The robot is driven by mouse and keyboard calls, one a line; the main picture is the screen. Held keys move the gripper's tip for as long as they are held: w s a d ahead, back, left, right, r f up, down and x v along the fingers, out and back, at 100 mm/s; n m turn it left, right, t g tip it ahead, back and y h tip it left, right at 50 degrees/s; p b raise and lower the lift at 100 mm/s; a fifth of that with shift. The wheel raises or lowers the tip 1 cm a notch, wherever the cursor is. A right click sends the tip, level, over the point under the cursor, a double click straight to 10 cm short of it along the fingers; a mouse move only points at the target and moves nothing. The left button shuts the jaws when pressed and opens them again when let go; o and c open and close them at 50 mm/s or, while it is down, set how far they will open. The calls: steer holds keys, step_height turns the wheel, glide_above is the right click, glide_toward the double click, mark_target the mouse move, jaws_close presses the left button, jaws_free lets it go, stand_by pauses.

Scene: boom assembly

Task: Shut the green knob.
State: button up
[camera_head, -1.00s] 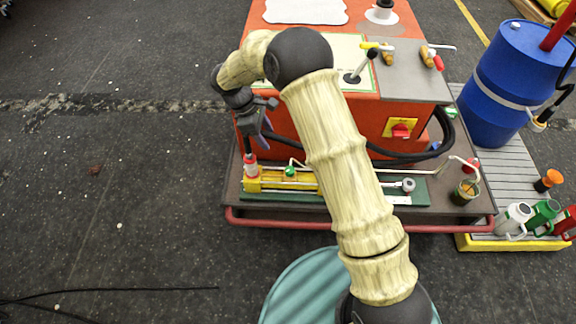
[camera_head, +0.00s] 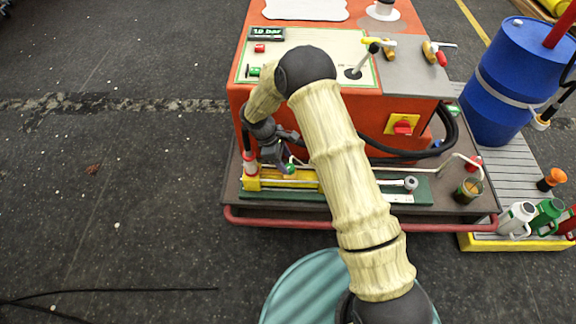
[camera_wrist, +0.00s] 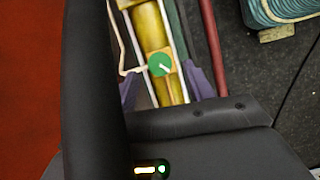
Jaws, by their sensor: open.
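The green knob (camera_wrist: 160,64) is round with a white mark, set on a tan square block on a brass-yellow cylinder. It also shows partly behind my gripper in the head view (camera_head: 290,167). My gripper (camera_wrist: 165,86) is open, its purple fingers lying on either side of the cylinder, close to the knob. No contact between fingers and knob can be made out. In the head view my gripper (camera_head: 280,160) hangs over the left part of the yellow pump unit (camera_head: 252,184).
The orange machine (camera_head: 350,125) stands behind the pump, with another green knob (camera_head: 254,72) on its panel. A thin white pipe (camera_wrist: 122,45) runs beside the cylinder to the knob. A red rail (camera_head: 290,223) edges the platform. A blue barrel (camera_head: 510,85) stands at right.

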mark_target(289, 166)
steer(key=shift+x, duration=1.55)
steer(key=c, duration=1)
steer(key=shift+o, duration=0.2)
steer(key=shift+m, duration=0.3)
steer(key=m+p, duration=0.1)
steer(key=m+g, duration=0.1)
steer(key=shift+w+r+m+p, duration=0.1)
steer(key=shift+w+m+p, duration=0.1)
steer(key=shift+m+p, duration=0.2)
steer(key=shift+m+g+y+p, duration=0.3)
steer(key=shift+m+g+y, duration=0.1)
steer(key=shift+m, duration=0.75)
steer(key=shift+m+g+y+p, duration=0.25)
steer(key=shift+m+g+y, duration=0.15)
steer(key=shift+m, duration=0.75)
steer(key=shift+w, duration=0.1)
